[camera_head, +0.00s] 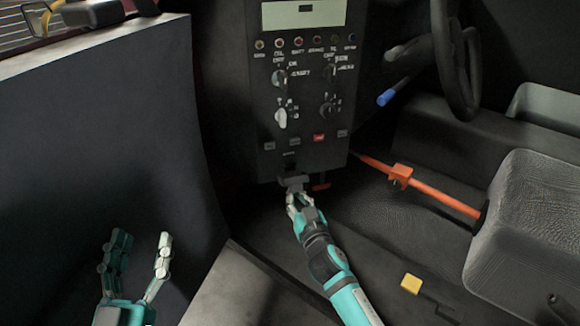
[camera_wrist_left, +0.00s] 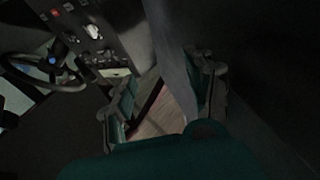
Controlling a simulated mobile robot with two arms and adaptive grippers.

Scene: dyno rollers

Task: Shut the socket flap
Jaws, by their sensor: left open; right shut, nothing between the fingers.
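The socket flap (camera_head: 293,183) is a small dark piece at the bottom edge of the black control panel (camera_head: 262,100). It sticks out below a dark socket opening (camera_head: 290,166), so it looks open. My right gripper (camera_head: 298,199) is shut and empty, with its fingertips just below the flap. I cannot tell whether they touch it. My left gripper (camera_head: 140,240) is open and empty at the lower left, well away from the panel. Its spread fingers also show in the left wrist view (camera_wrist_left: 163,75).
An orange bar (camera_head: 440,196) runs from the panel to a grey seat (camera_head: 530,230) on the right. A steering wheel (camera_head: 462,60) is at the upper right. A yellow pedal-like piece (camera_head: 411,284) is low on the right. A large dark side panel (camera_head: 100,130) fills the left.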

